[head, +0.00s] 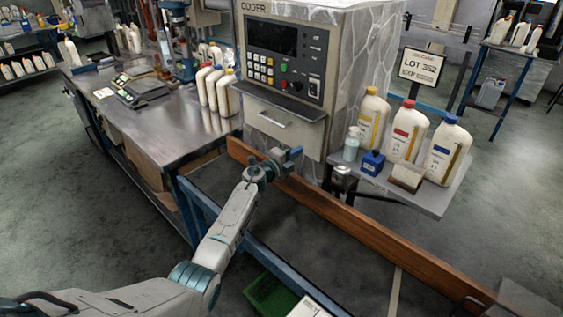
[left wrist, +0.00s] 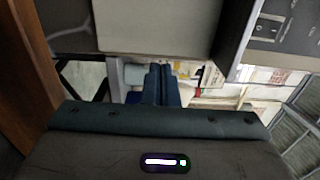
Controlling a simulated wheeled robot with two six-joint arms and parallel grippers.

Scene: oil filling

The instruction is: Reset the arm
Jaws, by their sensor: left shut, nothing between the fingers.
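My left arm reaches in from the lower left of the head view. Its gripper (head: 291,153) is just below and in front of the coder machine (head: 285,70), near the drawer with a grey handle. In the left wrist view the two blue fingers (left wrist: 162,84) lie side by side, shut, with nothing between them. The machine's pale body fills the top of that view. My right gripper is not in view.
A wooden rail (head: 370,233) runs below the machine. A grey shelf (head: 433,202) holds bottles and a small blue block (head: 373,163). A steel table (head: 165,135) holds a scale (head: 142,90) and bottles. A green crate (head: 268,296) is low in front.

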